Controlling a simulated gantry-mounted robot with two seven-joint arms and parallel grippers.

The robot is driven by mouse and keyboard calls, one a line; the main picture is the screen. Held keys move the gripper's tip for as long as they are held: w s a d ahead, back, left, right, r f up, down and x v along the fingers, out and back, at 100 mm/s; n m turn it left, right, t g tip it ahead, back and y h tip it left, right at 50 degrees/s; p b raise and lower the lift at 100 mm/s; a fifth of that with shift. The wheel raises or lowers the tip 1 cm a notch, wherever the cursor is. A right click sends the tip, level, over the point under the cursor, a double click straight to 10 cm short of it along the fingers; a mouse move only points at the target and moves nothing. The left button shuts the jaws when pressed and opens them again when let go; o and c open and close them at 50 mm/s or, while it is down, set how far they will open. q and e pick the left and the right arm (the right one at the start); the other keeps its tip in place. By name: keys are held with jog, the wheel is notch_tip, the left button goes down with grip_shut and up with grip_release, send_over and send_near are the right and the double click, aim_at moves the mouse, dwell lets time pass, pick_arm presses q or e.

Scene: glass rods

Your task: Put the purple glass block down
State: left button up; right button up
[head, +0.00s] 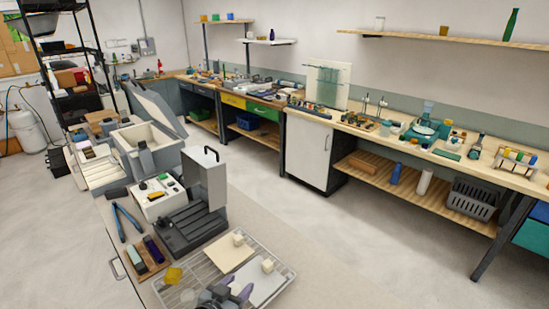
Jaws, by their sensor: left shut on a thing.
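My left gripper (218,296) is at the bottom edge of the head view, over the wire rack, and its lower part is cut off by the frame. It is shut on the purple glass block (245,291), which shows as pale purple patches at the jaws. The jaws hide much of the block, and I cannot tell whether it touches the surface below. A wooden tray (152,268) to the left holds several bars, one of them dark purple (154,249). My right gripper is not in view.
A yellow piece (173,275) lies left of the gripper. A dark grey device with a raised lid (205,178) stands behind. Blue tongs (128,219) lie farther left.

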pick_arm(q)
jog(key=s+a+f+n+y, duration=0.1)
jog(key=s+a+y, duration=0.1)
jog(key=a, duration=0.1)
jog(key=s+a+f+n+y, duration=0.1)
jog(key=s+a+f+n, duration=0.1)
jog(key=a, duration=0.2)
jog(key=s+a+f+n+t+y, duration=0.1)
jog(key=s+a+f+n+y, duration=0.1)
jog(key=a, duration=0.2)
jog(key=shift+s+f+y, duration=0.15)
jog(key=shift+s+y, duration=0.15)
jog(key=shift+s, duration=0.05)
jog(key=s+r+p, duration=0.4)
jog(key=r+p, duration=0.6)
jog(key=p, duration=0.1)
jog(key=s+r+p, duration=0.4)
jog(key=r+p, duration=0.6)
jog(key=p, duration=0.2)
jog(key=shift+s+d, duration=0.15)
jog(key=shift+s, duration=0.05)
jog(key=shift+r, duration=0.1)
